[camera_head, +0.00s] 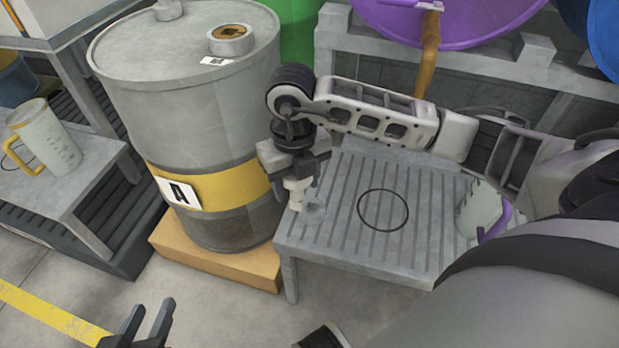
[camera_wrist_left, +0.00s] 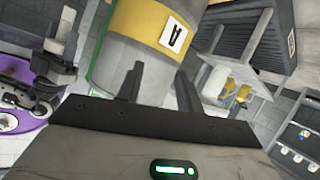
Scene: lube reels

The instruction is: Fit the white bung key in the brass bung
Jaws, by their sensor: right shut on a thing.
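The brass bung (camera_head: 230,33) sits in a raised grey collar on top of the grey drum (camera_head: 150,50), which has a yellow band and a label "A". My right gripper (camera_head: 294,178) is shut on the white bung key (camera_head: 297,198), which points down. It is over the left end of the slatted grey table, to the right of the drum and lower than its top. Part of the key is hidden by the fingers. My left gripper (camera_head: 140,326) is low at the bottom left, empty, with its fingers apart. Its fingers also show in the left wrist view (camera_wrist_left: 158,85).
The slatted table (camera_head: 340,190) bears a drawn black circle and a pale jug (camera_head: 478,208) with a purple handle. A jug with a yellow handle (camera_head: 48,140) stands on the left bench. The drum stands on a wooden block (camera_head: 215,262).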

